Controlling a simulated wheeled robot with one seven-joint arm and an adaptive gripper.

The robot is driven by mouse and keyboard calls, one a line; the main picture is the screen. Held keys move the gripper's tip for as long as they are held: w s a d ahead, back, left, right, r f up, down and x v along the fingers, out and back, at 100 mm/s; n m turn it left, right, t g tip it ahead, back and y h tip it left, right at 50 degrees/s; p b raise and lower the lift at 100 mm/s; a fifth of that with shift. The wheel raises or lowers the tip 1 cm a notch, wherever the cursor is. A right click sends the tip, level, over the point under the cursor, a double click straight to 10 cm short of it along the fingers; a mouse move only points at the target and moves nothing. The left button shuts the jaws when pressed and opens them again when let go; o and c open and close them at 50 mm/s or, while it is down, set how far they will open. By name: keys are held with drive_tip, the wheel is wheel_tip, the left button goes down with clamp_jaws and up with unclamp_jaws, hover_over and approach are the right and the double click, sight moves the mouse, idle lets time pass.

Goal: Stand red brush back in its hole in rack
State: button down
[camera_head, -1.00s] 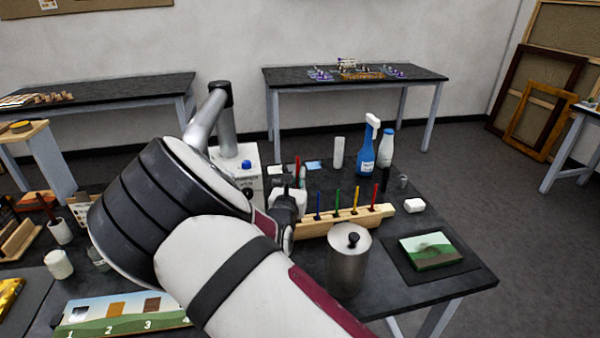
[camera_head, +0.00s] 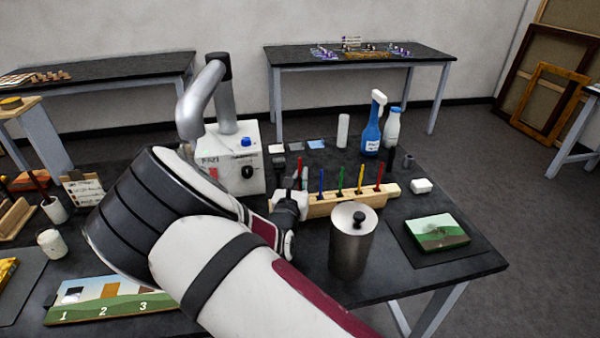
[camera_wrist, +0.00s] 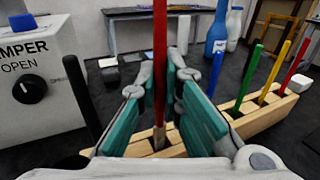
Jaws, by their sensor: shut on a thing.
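The red brush (camera_wrist: 160,50) stands upright between the two fingers of my gripper (camera_wrist: 168,95) in the wrist view. My gripper is shut on it. The brush also shows in the head view (camera_head: 297,167) above my gripper (camera_head: 291,203). The wooden rack (camera_head: 345,203) lies just right of my gripper in the head view. In the wrist view the brush's lower end is at a dark hole near the left end of the rack (camera_wrist: 262,122). I cannot tell how deep it sits in the hole.
The rack holds blue (camera_wrist: 218,72), green (camera_wrist: 246,80), yellow (camera_wrist: 273,72) and another red brush (camera_wrist: 295,65) to the right. A metal canister (camera_head: 350,250) stands in front of the rack. A white control box (camera_wrist: 38,85) stands at left.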

drive_tip(key=shift+f, duration=0.25)
drive_tip(key=c, duration=1.7)
unclamp_jaws()
drive_tip(key=shift+o, duration=0.2)
drive_tip(key=shift+s, duration=0.1)
drive_tip(key=s+a, duration=0.1)
drive_tip(key=s, duration=1)
drive_tip(key=shift+s+a, duration=0.3)
drive_tip(key=shift+s, duration=0.1)
drive_tip(key=shift+r, duration=0.1)
